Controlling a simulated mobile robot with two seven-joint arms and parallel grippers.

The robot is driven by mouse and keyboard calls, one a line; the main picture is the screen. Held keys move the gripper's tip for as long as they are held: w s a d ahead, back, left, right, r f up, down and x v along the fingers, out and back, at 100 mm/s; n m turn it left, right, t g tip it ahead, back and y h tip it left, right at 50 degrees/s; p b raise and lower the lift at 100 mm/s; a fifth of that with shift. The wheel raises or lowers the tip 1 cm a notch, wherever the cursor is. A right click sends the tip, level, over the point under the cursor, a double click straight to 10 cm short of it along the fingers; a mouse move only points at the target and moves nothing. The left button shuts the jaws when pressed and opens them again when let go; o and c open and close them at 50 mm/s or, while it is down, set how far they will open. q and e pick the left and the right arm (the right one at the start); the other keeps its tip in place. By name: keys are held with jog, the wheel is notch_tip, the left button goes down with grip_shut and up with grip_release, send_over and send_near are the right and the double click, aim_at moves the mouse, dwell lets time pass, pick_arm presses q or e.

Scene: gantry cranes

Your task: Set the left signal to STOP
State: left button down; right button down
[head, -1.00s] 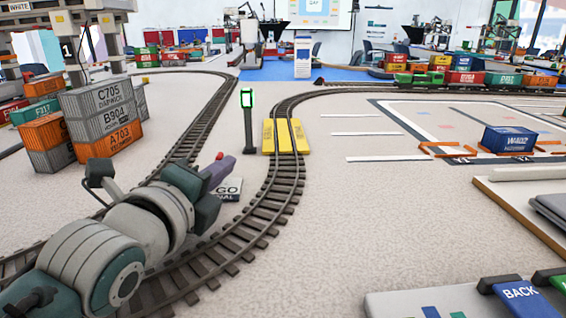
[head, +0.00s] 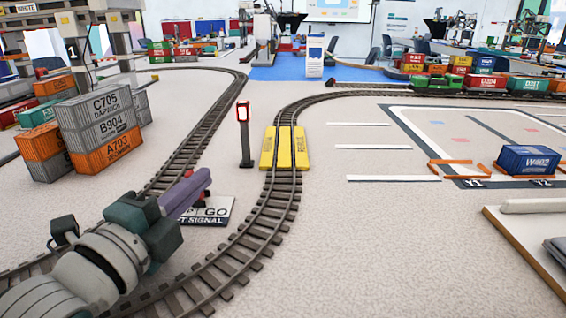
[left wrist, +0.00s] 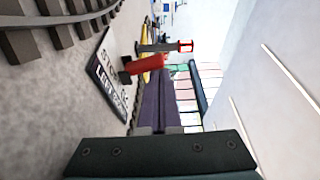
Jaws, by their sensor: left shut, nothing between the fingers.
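The signal post (head: 245,150) stands upright between the two tracks, and its lamp (head: 242,111) shows red. In front of it lies a white plate (head: 216,212) lettered GO and SIGNAL, partly hidden by my left gripper. My left gripper (head: 200,180) has shut purple fingers with nothing between them, at the plate's left side. A red lever handle (head: 206,194) shows by the fingertips. In the left wrist view the red handle (left wrist: 146,64) is right at the fingertips (left wrist: 158,72); I cannot tell whether they touch. My right gripper is out of view.
Curved tracks (head: 265,215) run on both sides of the post, with a yellow crossing (head: 268,148) to its right. Stacked containers (head: 100,130) stand at left under a crane. A blue container (head: 528,160) sits at right.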

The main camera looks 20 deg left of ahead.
pick_arm(q)
jog(key=shift+s, duration=0.15)
notch_tip(320, 180, up, 20)
jog(key=p, duration=0.8)
jog(key=shift+p, duration=0.4)
